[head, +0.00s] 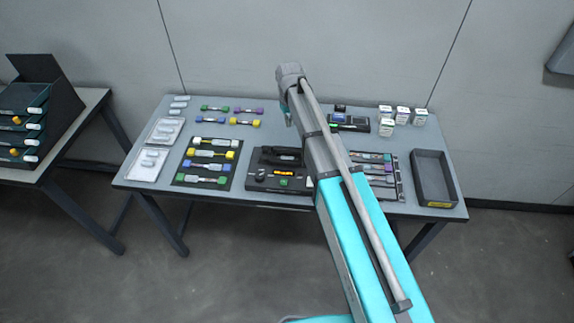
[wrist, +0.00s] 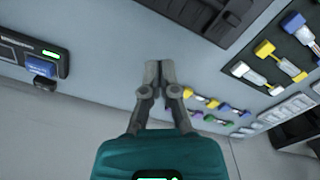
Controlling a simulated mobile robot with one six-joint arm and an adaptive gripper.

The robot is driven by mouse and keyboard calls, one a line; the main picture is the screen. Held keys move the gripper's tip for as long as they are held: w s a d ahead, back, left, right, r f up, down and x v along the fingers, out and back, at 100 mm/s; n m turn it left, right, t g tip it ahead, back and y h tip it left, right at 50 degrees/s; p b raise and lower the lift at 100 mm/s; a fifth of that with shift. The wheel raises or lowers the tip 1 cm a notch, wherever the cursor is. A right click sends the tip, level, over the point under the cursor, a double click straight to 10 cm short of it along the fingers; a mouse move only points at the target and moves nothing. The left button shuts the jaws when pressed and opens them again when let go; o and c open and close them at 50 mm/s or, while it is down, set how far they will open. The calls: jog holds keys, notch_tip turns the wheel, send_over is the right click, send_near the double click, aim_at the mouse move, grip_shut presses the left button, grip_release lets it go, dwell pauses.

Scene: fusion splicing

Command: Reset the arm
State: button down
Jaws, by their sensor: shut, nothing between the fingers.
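My gripper (wrist: 160,68) is in the middle of the wrist view, with its two grey fingers together and nothing between them. It hangs in the air above the table, apart from the things on it. In the head view my arm reaches up over the middle of the table (head: 223,128), and the fingertips cannot be made out. My arm hides part of the table.
A black device (head: 262,180) sits mid-table beside a mat (head: 182,176) of coloured pieces. More coloured pieces lie behind. A lit device (head: 345,124), small boxes (head: 403,116) and an open dark tray (head: 418,165) are right. A rack (head: 62,98) stands left.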

jog(key=shift+r, duration=0.35)
jog(key=s+d+m, duration=0.5)
jog(key=s+d, duration=1.7)
jog(key=shift+d+m, duration=0.3)
